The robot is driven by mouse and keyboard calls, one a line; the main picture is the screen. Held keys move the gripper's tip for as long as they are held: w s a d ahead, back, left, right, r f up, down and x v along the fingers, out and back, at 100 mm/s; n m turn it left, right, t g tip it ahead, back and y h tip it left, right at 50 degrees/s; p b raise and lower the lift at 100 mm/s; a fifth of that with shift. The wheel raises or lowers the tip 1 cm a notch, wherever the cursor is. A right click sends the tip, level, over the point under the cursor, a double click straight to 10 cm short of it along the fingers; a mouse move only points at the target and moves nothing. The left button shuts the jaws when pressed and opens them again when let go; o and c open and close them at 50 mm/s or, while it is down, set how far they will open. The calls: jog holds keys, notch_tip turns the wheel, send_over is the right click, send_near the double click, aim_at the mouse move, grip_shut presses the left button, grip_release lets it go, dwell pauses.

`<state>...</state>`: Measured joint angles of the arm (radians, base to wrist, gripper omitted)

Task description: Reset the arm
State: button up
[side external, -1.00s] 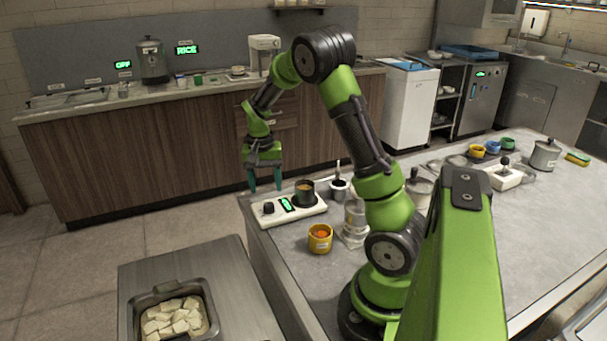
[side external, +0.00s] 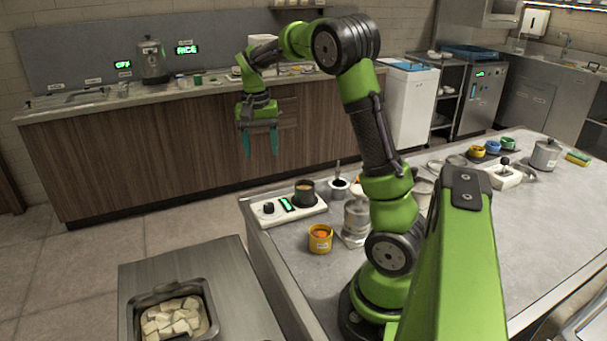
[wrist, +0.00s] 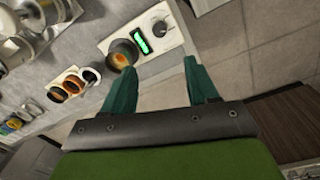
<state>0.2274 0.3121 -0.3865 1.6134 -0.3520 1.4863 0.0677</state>
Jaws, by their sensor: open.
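My gripper (side external: 260,145) hangs in the air, fingers pointing down, beyond the far left edge of the grey worktop (side external: 460,240). Its two teal fingers are apart with nothing between them. In the wrist view my gripper (wrist: 165,85) also shows open and empty, with the worktop edge and floor tiles beyond the fingertips. My green arm rises from its base on the worktop and reaches left.
A white heater (side external: 292,212) with a lit display carries a dark cup (side external: 304,192) at the worktop corner. A yellow cup (side external: 320,238) stands nearby. A steel tray of white cubes (side external: 160,292) sits front left. A wooden counter (side external: 160,155) runs behind.

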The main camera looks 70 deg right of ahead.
jog(key=s+a+r+n+t, duration=0.1)
jog(key=s+a+n+t, duration=0.1)
jog(key=a, duration=0.6)
jog(key=s+a+r+n+t+y, duration=0.1)
jog(key=s+a+r+n+t, duration=0.1)
jog(key=a, duration=0.6)
jog(key=s+a+r+n+t+y, duration=0.1)
jog(key=s+a+n+t, duration=0.2)
jog(key=s+a, duration=0.4)
jog(key=shift+s+a+r+n+t, duration=0.35)
jog(key=shift+a+n, duration=0.55)
jog(key=shift+a, duration=0.2)
